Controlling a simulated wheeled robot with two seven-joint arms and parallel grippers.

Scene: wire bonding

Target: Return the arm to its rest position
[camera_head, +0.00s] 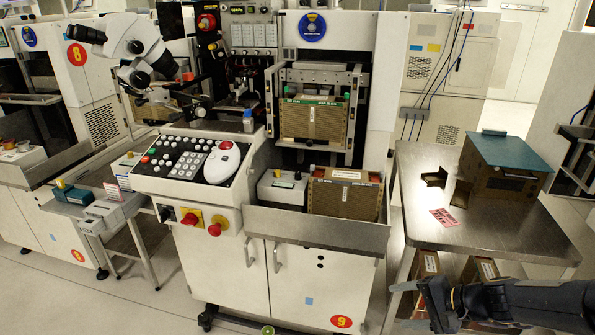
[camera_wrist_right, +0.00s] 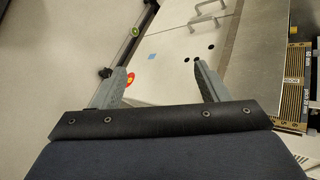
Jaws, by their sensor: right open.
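My right gripper (camera_head: 408,303) comes in from the lower right in the head view, low in front of the metal side table. In the right wrist view, its two fingers (camera_wrist_right: 160,85) stand wide apart with nothing between them. Beyond them show the white machine cabinet's doors and the floor. My left gripper is not in the head view.
A steel table (camera_head: 490,225) stands at the right with a teal-topped box (camera_head: 505,165) on it. Brown cassettes (camera_head: 425,265) sit under it near my right gripper. The bonding machine (camera_head: 300,275) stands at the centre, with a cassette (camera_head: 345,195) in its front tray. Floor (camera_head: 60,300) is clear at the lower left.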

